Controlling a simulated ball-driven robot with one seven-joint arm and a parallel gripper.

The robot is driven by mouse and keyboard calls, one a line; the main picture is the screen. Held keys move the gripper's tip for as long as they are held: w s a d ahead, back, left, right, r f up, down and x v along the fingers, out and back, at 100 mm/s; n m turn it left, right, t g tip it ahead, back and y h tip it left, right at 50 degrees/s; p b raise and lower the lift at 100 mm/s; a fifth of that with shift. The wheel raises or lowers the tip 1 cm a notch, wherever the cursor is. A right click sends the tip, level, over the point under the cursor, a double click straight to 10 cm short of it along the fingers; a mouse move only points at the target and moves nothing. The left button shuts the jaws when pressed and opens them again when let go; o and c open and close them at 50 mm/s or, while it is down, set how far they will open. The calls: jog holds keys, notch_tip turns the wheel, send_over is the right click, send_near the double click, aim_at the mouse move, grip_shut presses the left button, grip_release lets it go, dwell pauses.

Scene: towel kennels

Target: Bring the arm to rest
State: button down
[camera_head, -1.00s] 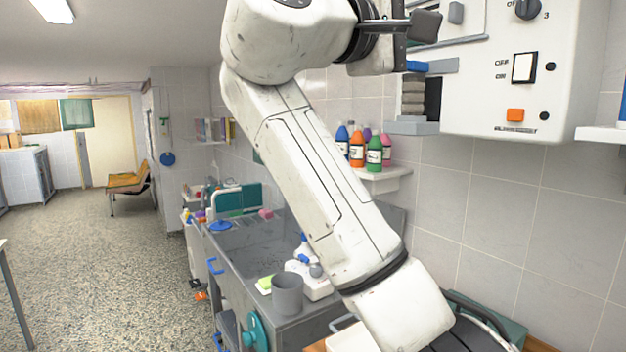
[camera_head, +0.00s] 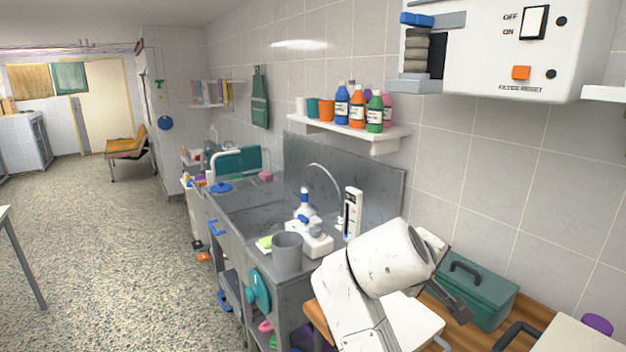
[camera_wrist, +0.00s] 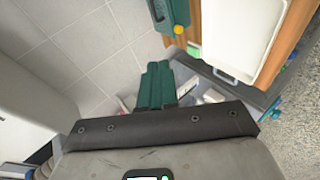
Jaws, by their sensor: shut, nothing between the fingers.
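My white arm (camera_head: 375,268) is folded low at the lower middle of the head view, over the near end of the steel sink counter and the wooden top. My gripper (camera_head: 460,308) shows as a small dark end pointing down and right, in front of the green toolbox. It looks shut and holds nothing. I cannot tell from the head view how far it is from the toolbox. In the wrist view, a dark bolted plate fills the lower part, and narrow green parts stand close together above it.
The green toolbox (camera_head: 468,290) sits on the wooden top (camera_head: 440,322) by the wall. A bottle shelf (camera_head: 350,132) and white wall unit (camera_head: 500,60) are above. Open floor lies left.

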jog(key=s+d+f+m+g+y, duration=0.2)
jog(key=s+f, duration=0.6)
jog(key=f, duration=0.4)
jog(key=s+d+f+m+g+y, duration=0.1)
jog(key=s+d+f+g+y, duration=0.15)
jog(key=s+f, duration=0.65)
jog(key=s+d+f+m+g+y, duration=0.1)
jog(key=s+f, duration=0.5)
jog(key=s, duration=0.6)
jog(key=s+d+f+m+g+y, duration=0.1)
jog(key=s+f+m+g, duration=0.1)
jog(key=s+f, duration=0.5)
jog(key=s+m, duration=0.1)
jog(key=s, duration=0.4)
jog(key=shift+d+m+y, duration=0.25)
jog(key=shift+m+y, duration=0.1)
jog(key=shift+m, duration=0.05)
